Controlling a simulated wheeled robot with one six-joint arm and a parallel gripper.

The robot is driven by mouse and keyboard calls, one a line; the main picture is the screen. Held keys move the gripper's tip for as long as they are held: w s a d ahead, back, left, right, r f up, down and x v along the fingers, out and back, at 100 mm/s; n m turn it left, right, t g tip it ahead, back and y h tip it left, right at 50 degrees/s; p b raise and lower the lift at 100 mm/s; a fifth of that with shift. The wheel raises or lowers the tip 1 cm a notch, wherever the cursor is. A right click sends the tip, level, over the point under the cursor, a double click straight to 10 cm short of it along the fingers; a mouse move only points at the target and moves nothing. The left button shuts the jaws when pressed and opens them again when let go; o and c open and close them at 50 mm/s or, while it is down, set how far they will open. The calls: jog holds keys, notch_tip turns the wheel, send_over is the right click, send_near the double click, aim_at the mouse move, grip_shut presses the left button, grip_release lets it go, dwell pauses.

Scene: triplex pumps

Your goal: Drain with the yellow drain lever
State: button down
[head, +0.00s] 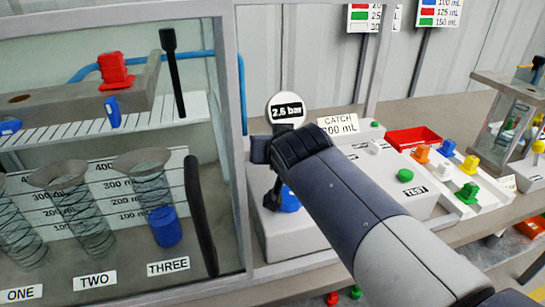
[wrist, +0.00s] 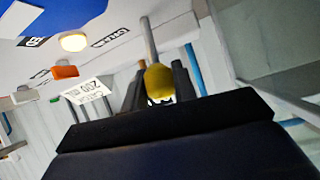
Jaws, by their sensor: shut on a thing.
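The yellow drain lever shows in the wrist view as a yellow knob (wrist: 160,82) on a grey metal rod. The knob sits between the two dark fingers of my gripper (wrist: 157,90), which is shut on it. In the head view my gripper (head: 272,203) points down over a pale box (head: 290,238) in front of the round gauge. There the lever is hidden behind the gripper and arm. The round gauge (head: 287,110) reads about 2.5 bar, though the small digits are hard to read.
A glass-fronted cabinet with a grey frame post (head: 232,130) stands close left of my gripper. Inside are coiled tubes labelled ONE, TWO and THREE. A blue knob (head: 290,198) is beside the gripper. A green TEST button (head: 405,176) and coloured pieces lie right.

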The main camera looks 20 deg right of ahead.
jog(key=shift+s+b, duration=0.15)
jog(key=shift+b, duration=0.3)
jog(key=c, duration=1.1)
grip_release()
jog(key=shift+c, duration=0.2)
jog(key=shift+s+r, duration=0.1)
